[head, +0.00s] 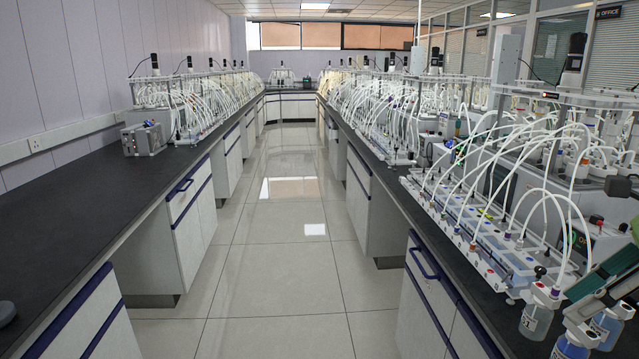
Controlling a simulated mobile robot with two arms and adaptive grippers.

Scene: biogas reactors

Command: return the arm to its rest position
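My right gripper (598,291) shows in part at the right edge of the head view, grey and green, over the near end of the right bench. It is just above and beside the bottles there. The right edge cuts off much of it, and I cannot see whether its fingers are apart or together. I see nothing held in it. My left gripper is not recognisable in this view.
Labelled bottles (537,316) stand at the near right. A tubed reactor rack (470,235) fills the right bench (392,180). The left bench (75,215) is mostly bare, with a grey box (143,139) farther back. The tiled aisle (275,270) between them is clear.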

